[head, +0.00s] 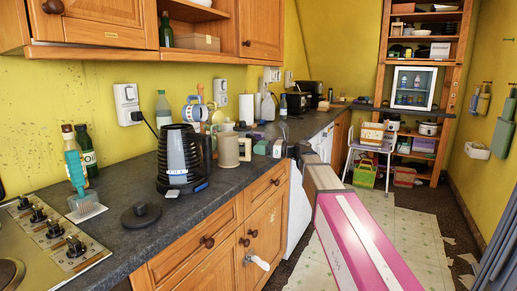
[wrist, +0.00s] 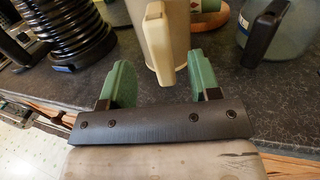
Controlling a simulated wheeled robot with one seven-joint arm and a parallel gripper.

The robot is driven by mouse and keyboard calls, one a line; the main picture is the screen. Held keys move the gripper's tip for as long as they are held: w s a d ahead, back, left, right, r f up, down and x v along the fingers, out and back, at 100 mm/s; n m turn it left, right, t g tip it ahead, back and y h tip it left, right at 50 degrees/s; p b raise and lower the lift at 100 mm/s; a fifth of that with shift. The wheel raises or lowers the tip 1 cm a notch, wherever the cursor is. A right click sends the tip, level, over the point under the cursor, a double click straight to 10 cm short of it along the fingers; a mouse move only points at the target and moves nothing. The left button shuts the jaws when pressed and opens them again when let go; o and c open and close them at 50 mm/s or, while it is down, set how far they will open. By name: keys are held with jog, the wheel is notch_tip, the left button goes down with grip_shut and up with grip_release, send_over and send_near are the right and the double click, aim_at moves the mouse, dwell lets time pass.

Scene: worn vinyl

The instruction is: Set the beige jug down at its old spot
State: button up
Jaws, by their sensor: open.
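The beige jug (head: 228,152) stands upright on the dark worktop, just right of the black and grey kettle (head: 178,155). Its handle points toward my gripper (head: 261,147). In the wrist view the jug (wrist: 158,14) is at the top centre, cut off by the frame edge, with its handle (wrist: 160,50) coming down toward my gripper (wrist: 158,74). The green fingers are apart, one on each side of the handle, with a gap on both sides. The jug's rim is out of the wrist view.
The ribbed dark kettle (wrist: 82,30) is close on the left in the wrist view. A blue-grey vessel with a black handle (wrist: 264,28) is close on the right. A black lid (head: 141,214) lies on the worktop (head: 195,212) nearer the hob.

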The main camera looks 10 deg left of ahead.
jog(key=shift+s+d, duration=0.1)
jog(key=shift+d, duration=0.8)
jog(key=s+d, duration=0.1)
jog(key=d, duration=0.9)
jog(key=shift+s+d, duration=0.2)
jog(key=shift+d, duration=0.15)
jog(key=shift+f, duration=0.15)
